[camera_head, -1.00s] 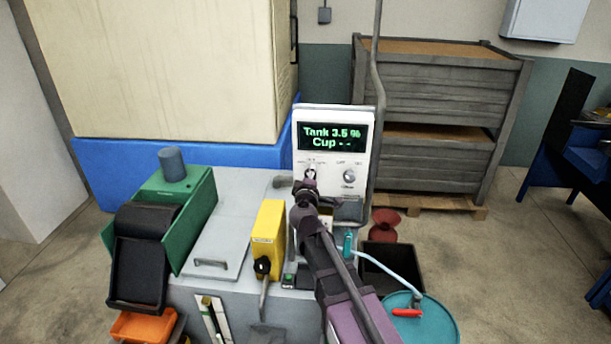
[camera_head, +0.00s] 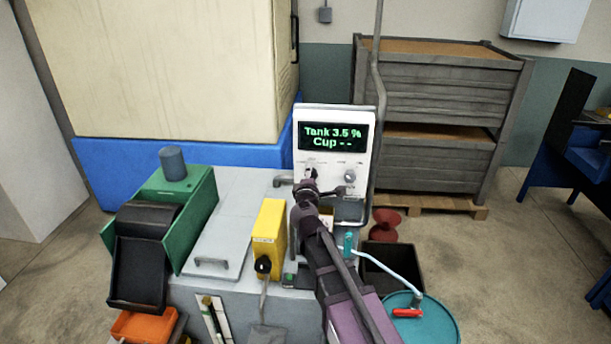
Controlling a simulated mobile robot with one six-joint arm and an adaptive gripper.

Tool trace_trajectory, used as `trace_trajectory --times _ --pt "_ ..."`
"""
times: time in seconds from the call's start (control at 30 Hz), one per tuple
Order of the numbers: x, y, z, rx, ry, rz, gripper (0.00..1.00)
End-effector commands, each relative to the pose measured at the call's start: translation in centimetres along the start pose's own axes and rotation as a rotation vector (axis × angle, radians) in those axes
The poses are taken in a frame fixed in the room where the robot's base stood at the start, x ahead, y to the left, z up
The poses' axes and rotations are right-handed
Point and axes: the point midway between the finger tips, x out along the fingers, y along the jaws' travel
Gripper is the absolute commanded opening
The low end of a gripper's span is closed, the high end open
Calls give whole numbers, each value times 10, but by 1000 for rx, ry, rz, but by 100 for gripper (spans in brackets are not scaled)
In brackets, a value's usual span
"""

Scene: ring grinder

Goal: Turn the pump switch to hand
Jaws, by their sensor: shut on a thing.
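A white control panel (camera_head: 363,118) stands at the back of the grey machine top, with a green display reading "Tank 3.5 %" and "Cup - -". Two knobs sit below the display; their small labels are unreadable. The left knob (camera_head: 311,172), which I take for the pump switch, is mostly hidden behind my gripper. The right knob (camera_head: 349,177) is uncovered. My gripper (camera_head: 310,183) is at the panel front and shut on the left knob; its fingertips are hard to make out. The knob's exact pointing direction is hidden.
A yellow box (camera_head: 268,232) with a black knob stands left of my arm. A green unit (camera_head: 190,205) is farther left. A teal drum (camera_head: 440,325) with a red-handled hose and a black bin (camera_head: 385,262) are at the right. A grey pipe (camera_head: 377,80) rises behind the panel.

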Motion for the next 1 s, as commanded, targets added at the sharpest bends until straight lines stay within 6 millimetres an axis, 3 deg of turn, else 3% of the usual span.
trace_trajectory --times 0.13,0.17,0.23,0.27,0.77,1.0 --pt "2 0 2 -2 -6 0 5" --pt "2 0 2 -2 -6 0 62" --pt "2 0 2 -2 -5 0 82" --pt "2 0 2 -2 -5 0 87" --pt "-2 0 1 0 -1 0 87" --pt "-21 0 1 0 0 0 87"
